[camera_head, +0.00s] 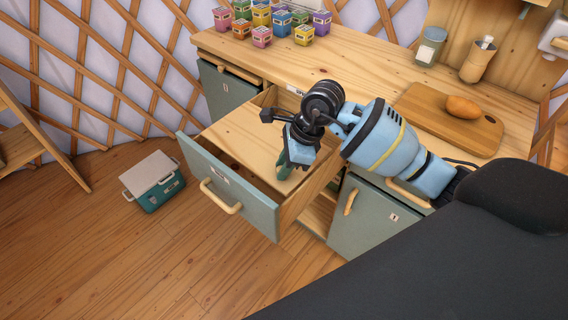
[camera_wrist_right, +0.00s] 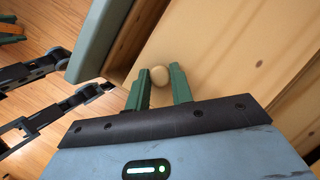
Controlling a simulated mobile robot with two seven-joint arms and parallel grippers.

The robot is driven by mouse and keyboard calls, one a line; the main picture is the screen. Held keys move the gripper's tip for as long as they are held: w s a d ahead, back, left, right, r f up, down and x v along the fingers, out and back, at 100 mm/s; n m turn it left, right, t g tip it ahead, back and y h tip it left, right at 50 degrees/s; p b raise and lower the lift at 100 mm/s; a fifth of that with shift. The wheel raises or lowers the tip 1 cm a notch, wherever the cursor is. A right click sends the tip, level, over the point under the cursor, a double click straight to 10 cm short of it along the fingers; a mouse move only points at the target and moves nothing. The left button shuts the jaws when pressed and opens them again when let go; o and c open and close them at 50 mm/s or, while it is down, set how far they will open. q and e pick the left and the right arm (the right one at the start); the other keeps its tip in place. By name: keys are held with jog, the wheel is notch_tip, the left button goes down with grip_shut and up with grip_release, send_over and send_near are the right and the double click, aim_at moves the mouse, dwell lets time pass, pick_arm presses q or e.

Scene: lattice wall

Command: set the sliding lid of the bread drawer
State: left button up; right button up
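The bread drawer (camera_head: 238,198) is pulled out of the counter, its grey-green front with a wooden handle facing left. Its sliding lid (camera_head: 243,131) is a pale wooden panel covering most of the drawer; a narrow dark gap shows between it and the drawer front. In the wrist view, the lid (camera_wrist_right: 220,50) carries a small round knob (camera_wrist_right: 159,76). My right gripper (camera_head: 285,168) reaches down over the lid near its front edge. Its green fingers (camera_wrist_right: 159,86) stand on both sides of the knob and appear to touch it.
A cutting board (camera_head: 415,110) with a bread roll (camera_head: 462,107) lies on the counter at right. Several colourful boxes (camera_head: 262,37) stand at the back. A lidded teal box (camera_head: 160,196) sits on the floor left of the drawer. A cupboard door (camera_head: 370,222) is below right.

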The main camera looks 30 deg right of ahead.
aim_at(275, 183)
grip_shut()
jog(key=shift+a, duration=0.2)
jog(key=shift+s+a+r+p, duration=0.1)
jog(key=shift+s+a+p, duration=0.3)
jog(key=shift+a, duration=0.55)
jog(key=shift+s+a, duration=0.2)
jog(key=shift+a, duration=0.15)
jog(key=o, duration=0.8)
grip_release()
jog(key=shift+a, duration=0.1)
